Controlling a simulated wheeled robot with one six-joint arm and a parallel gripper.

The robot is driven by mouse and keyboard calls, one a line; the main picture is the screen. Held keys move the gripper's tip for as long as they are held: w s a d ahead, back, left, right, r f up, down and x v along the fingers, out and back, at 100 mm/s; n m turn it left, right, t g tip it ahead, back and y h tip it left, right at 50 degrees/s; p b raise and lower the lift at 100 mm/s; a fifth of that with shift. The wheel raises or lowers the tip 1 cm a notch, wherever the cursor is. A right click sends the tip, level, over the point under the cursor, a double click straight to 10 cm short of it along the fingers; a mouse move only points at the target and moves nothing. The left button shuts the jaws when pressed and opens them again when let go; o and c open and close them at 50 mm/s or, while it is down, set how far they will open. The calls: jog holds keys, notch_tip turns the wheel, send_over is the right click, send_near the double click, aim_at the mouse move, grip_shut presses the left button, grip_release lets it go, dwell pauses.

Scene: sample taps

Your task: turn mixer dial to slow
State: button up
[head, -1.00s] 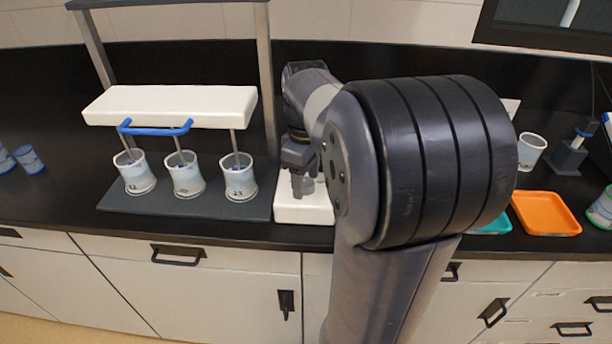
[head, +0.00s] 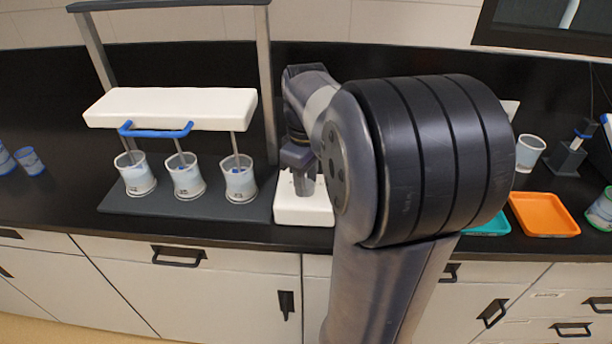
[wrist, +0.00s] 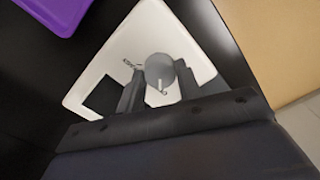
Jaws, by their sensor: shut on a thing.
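The mixer dial (wrist: 159,68) is a round grey knob on a white control box (wrist: 108,62), with small markings beside it in the wrist view. The words are too small to read surely. My gripper (wrist: 160,88) is shut on the dial, one finger on each side of it. In the head view my gripper (head: 304,186) points down over the white box (head: 300,212), and the dial is hidden there. The mixer (head: 170,106) stands to the left, with a white head, a blue handle and stirring rods reaching into three cups.
The three cups (head: 187,178) stand on a dark base close to the left of the white box. An orange tray (head: 544,214) and a teal tray lie to the right, partly behind my arm. A purple object (wrist: 55,12) shows in the wrist view.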

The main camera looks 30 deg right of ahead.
jog(key=m+p, duration=0.2)
jog(key=m, duration=0.2)
jog(key=shift+r+m+p, duration=0.15)
jog(key=shift+m+p, duration=0.2)
jog(key=shift+m, duration=0.05)
jog(key=shift+m+p, duration=0.75)
jog(key=shift+m, duration=1.25)
jog(key=o, duration=1)
jog(key=shift+c, duration=0.2)
notch_tip(320, 180, up, 11)
jog(key=shift+f+p, duration=0.2)
jog(key=shift+p, duration=0.1)
jog(key=shift+f, duration=0.1)
